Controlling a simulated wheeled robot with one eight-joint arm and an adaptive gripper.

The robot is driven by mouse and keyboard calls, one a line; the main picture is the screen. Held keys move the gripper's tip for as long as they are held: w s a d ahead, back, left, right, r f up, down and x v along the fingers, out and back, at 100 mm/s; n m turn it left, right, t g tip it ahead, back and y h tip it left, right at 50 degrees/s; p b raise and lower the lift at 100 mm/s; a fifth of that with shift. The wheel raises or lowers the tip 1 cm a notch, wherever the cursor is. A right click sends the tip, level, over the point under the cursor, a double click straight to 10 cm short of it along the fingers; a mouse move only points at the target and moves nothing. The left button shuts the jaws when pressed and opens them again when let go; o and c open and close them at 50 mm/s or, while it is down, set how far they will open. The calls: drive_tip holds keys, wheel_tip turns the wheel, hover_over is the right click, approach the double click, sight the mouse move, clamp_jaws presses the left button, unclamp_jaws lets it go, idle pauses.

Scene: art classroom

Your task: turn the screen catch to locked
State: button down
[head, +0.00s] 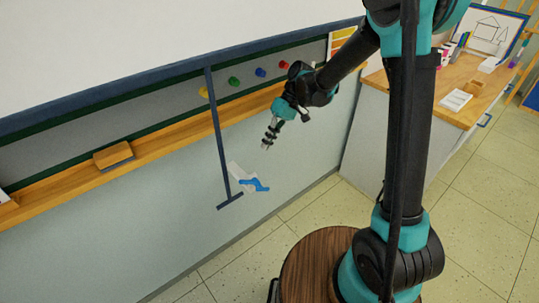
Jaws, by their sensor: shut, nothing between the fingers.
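A small blue catch (255,184) sits low on the pale wall panel, with a white piece (236,171) just above it. It is close to the right of the lower end of the dark blue hanging bar, and its turned position is too small to tell. My gripper (267,144) is shut and empty. In the picture it is above and slightly right of the catch, apart from it, pointing down and left.
The dark hanging bar (217,130) ends in a crosspiece (230,201). A wooden ledge (60,168) holds an eraser (113,154). Coloured magnets (234,81) dot the board above.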

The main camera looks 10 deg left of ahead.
sight(244, 181)
drive_tip(key=x, duration=1.3)
drive_tip(key=shift+f, duration=0.1)
drive_tip(key=shift+s+a+f+t+h, duration=0.1)
drive_tip(key=shift+s+a+t+h, duration=0.15)
drive_tip(key=shift+t+h, duration=0.25)
drive_tip(key=shift+s+a+f+t+h, duration=0.2)
drive_tip(key=shift+s+a+t+h, duration=0.1)
drive_tip(key=shift+t+h, duration=0.25)
drive_tip(key=shift+s+a+f+t+h, duration=0.2)
drive_tip(key=shift+s+t+h, duration=0.15)
drive_tip(key=shift+t, duration=0.3)
drive_tip(key=shift+s+a+f+t+h, duration=0.2)
drive_tip(key=shift+f+t+h, duration=0.15)
drive_tip(key=shift+t+h, duration=0.3)
drive_tip(key=shift+f, duration=0.2)
drive_tip(key=shift+s+a+f, duration=0.1)
